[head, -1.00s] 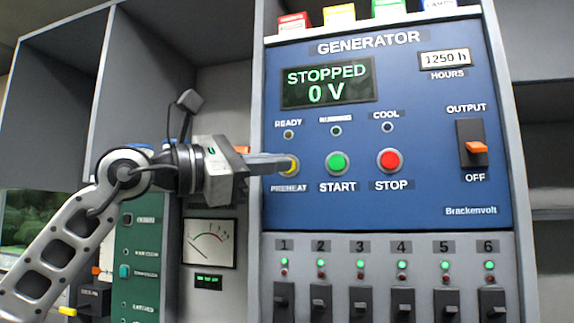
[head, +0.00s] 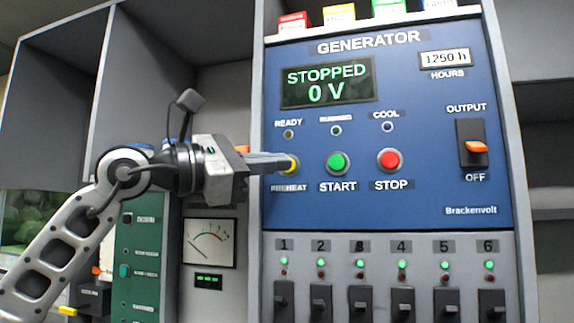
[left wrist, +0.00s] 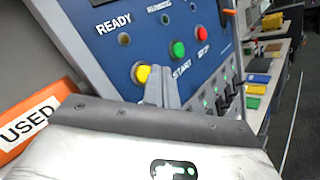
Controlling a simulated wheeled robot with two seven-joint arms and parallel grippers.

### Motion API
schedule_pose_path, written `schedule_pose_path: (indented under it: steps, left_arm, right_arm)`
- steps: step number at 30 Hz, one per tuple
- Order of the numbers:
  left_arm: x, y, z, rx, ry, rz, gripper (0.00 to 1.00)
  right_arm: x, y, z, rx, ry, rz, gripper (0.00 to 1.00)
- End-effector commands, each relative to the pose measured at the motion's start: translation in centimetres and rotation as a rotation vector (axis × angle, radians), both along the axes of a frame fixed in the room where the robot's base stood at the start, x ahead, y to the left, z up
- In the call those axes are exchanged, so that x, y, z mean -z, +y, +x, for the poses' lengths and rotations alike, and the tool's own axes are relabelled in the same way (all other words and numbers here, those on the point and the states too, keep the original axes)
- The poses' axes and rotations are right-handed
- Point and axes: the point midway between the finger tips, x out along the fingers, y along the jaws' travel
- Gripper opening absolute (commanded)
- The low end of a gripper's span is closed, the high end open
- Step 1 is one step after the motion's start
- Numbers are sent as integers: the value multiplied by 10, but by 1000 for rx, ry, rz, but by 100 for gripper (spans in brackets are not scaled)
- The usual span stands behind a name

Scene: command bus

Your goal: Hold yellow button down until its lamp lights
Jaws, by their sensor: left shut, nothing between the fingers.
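The yellow PREHEAT button (head: 292,164) is on the blue generator panel (head: 420,215), partly hidden by my left fingertips. It also shows in the left wrist view (left wrist: 142,74), beside the fingers. My left gripper (head: 284,163) is shut and empty, its tips at the button; the exact contact cannot be told. The READY lamp (head: 288,134) above the button looks dark; it looks dark in the left wrist view (left wrist: 124,39) too. The display (head: 326,82) reads STOPPED, 0 V. My right gripper is not in view.
The green START button (head: 337,163) and red STOP button (head: 389,161) are close to the right. An OUTPUT switch (head: 473,146) is further right. Several breaker switches (head: 360,300) line the lower panel. An orange USED sign (left wrist: 38,120) is near the wrist.

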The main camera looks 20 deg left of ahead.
Motion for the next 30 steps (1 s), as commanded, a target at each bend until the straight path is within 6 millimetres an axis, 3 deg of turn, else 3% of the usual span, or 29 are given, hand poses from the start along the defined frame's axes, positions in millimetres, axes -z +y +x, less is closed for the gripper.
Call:
schedule_pose_path:
  steps: [30]
  left_arm:
    - [0, 0, 9, 0, 0, 0, 0]
  right_arm:
    - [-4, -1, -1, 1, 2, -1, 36]
